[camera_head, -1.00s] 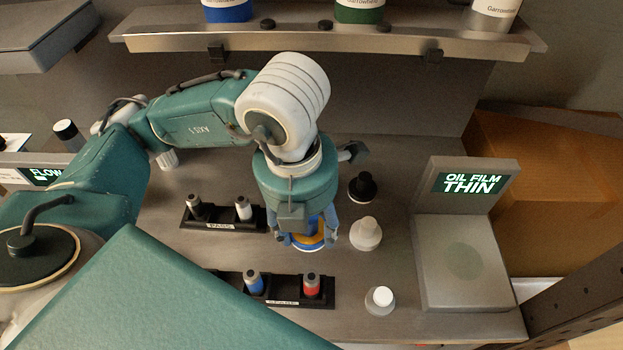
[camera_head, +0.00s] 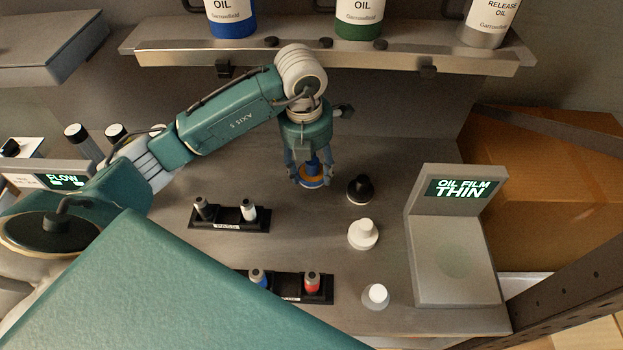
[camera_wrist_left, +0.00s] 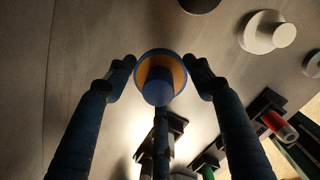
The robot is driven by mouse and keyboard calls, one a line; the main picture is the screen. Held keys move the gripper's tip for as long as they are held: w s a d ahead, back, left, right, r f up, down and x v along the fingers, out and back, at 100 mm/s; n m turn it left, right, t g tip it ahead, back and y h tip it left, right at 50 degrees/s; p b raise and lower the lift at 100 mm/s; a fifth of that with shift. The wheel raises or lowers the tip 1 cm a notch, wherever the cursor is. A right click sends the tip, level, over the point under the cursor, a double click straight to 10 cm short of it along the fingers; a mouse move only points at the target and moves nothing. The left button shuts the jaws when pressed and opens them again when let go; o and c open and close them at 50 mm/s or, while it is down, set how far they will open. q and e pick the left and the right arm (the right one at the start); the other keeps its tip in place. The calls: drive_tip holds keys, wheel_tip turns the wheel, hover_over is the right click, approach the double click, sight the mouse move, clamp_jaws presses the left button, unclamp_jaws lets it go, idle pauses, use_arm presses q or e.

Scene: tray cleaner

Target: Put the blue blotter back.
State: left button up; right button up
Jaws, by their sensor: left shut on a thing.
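The blue blotter (camera_head: 313,183) is a round disc with a blue rim, an orange-yellow top and a blue knob. My left gripper (camera_head: 312,173) points down and is shut on the blue blotter, near the back of the bench. My right gripper is not in view.
A black blotter (camera_head: 360,189), a white one (camera_head: 363,235) and a paler one (camera_head: 376,296) stand to the right. Two black racks (camera_head: 229,227) (camera_head: 321,297) hold small bottles. A grey stand (camera_head: 450,250) reads "OIL FILM THIN". A shelf (camera_head: 330,62) overhangs the back.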

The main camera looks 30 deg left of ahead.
sight(311, 177)
use_arm(q)
wheel_tip(311, 177, down, 3)
drive_tip(key=shift+f, duration=0.1)
wheel_tip(311, 177, down, 3)
drive_tip(key=shift+r+p, duration=0.2)
drive_tip(key=shift+p, duration=0.8)
drive_tip(key=shift+w+f, duration=0.15)
drive_tip(key=shift+f, duration=0.1)
drive_tip(key=shift+f, duration=0.1)
drive_tip(key=shift+f+b, duration=0.15)
drive_tip(key=shift+b, duration=0.15)
drive_tip(key=o, duration=1.3)
